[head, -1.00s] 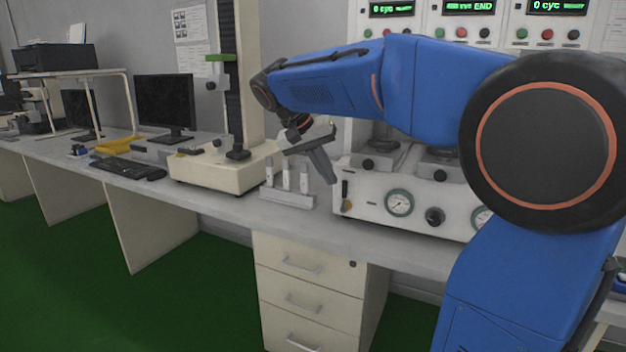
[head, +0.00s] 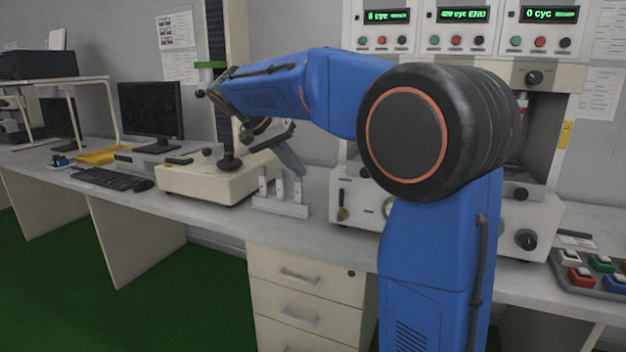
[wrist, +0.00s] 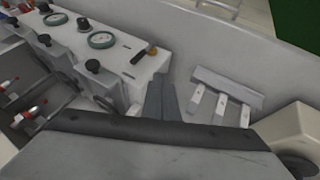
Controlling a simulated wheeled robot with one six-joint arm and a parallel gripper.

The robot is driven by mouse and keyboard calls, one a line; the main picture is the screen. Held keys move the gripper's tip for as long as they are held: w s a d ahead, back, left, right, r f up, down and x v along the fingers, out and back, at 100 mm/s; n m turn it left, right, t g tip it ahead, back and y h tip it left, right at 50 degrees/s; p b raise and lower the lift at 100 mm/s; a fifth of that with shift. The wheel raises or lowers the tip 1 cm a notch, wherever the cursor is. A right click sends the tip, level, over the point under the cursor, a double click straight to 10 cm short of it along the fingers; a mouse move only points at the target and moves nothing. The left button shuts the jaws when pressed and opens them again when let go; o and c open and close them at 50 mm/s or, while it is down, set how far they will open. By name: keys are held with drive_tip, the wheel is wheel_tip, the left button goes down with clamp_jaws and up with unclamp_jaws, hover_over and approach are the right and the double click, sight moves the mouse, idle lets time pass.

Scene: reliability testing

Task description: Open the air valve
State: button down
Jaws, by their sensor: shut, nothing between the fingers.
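The air valve (head: 342,205) is a small black lever with a brass-coloured fitting, on the left end of the front panel of a white test machine (head: 357,190). In the wrist view the valve (wrist: 146,52) shows with its lever lying along the panel, beyond my fingers and a little left. My gripper (head: 298,172) is shut and empty, pointing down above the bench, left of the machine and apart from the valve. In the wrist view my gripper (wrist: 161,82) has its grey fingers together, between the machine's corner and the white holder.
A white holder (head: 280,206) with upright pieces stands below my gripper, near the bench edge. A cream instrument (head: 205,182) is to its left. Gauges (wrist: 101,40) and black knobs (wrist: 82,24) line the machine panel. My arm hides part of the machine.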

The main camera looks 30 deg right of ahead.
approach(341, 204)
drive_tip(key=w+f, duration=0.4)
drive_tip(key=s+d, duration=0.2)
drive_tip(key=d, duration=0.1)
drive_tip(key=shift+r, duration=0.1)
drive_tip(key=shift+d, duration=0.1)
